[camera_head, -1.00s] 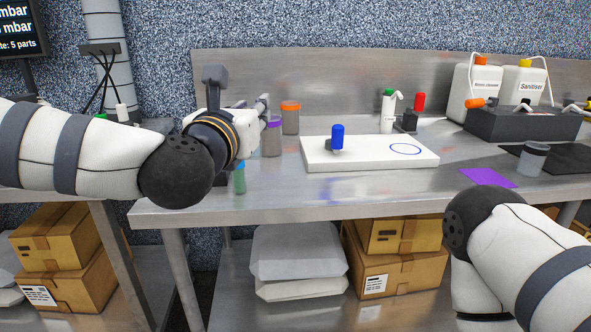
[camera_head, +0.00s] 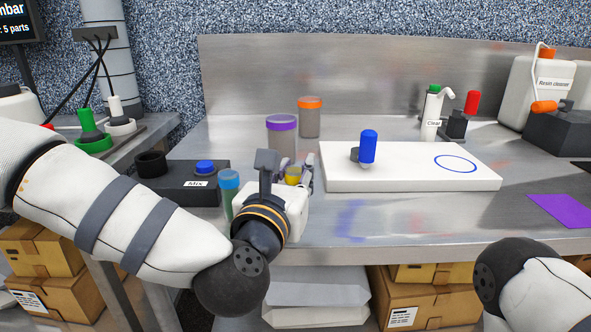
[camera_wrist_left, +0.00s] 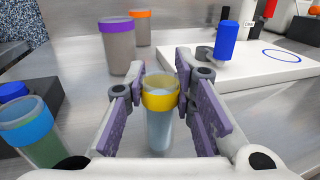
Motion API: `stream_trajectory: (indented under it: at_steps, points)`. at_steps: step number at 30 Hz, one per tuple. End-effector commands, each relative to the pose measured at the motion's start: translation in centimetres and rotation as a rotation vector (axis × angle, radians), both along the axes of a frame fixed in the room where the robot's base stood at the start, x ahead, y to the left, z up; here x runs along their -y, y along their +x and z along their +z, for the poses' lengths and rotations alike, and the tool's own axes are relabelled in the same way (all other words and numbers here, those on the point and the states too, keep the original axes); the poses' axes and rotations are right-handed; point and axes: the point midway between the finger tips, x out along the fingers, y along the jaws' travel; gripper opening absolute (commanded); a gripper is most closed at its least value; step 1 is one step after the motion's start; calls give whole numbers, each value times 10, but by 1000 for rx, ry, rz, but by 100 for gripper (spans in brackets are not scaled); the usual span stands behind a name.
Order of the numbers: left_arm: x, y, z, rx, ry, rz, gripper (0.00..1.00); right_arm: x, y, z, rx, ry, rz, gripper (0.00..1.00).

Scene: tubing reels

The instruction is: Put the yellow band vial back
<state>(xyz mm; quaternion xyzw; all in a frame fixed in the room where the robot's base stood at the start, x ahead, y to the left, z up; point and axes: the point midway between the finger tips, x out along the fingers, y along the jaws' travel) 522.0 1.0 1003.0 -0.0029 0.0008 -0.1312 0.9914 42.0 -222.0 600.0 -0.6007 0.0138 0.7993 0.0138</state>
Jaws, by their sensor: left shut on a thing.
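The yellow band vial (camera_wrist_left: 160,125) stands between the purple-padded fingers of my left gripper (camera_wrist_left: 166,92) in the left wrist view. It is clear below its yellow band, with pale contents. My left gripper (camera_head: 304,178) is shut on it near the front of the steel table; in the head view only the yellow top (camera_head: 293,174) shows beside the fingers. I cannot tell whether the vial's base touches the table. My right gripper is out of view; only part of that arm shows.
A blue-banded vial (camera_head: 228,190) with green contents stands left of my gripper, by the black Mix unit (camera_head: 150,190). Purple-lidded (camera_head: 282,140) and orange-lidded (camera_head: 310,120) jars stand behind. A white board (camera_head: 400,178) with a blue-capped item and blue circle lies right.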

Motion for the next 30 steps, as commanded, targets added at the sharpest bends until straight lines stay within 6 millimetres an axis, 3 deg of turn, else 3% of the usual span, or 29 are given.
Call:
stream_trajectory:
  at_steps: [5, 6, 8, 19, 23, 30]
  points:
    - [0, 0, -2, 2, -1, 0, 0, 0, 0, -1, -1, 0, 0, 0]
    - [0, 0, -1, 4, -1, 0, 33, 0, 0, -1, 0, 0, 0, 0]
    - [0, 0, 0, 4, -1, 0, 44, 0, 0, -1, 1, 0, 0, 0]
    - [0, -4, 5, 7, -1, -1, 44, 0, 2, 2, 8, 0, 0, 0]
    - [-7, -28, 5, 4, -3, -1, 44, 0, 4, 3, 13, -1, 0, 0]
    - [-22, -87, 4, 3, -3, -4, 44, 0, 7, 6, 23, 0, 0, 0]
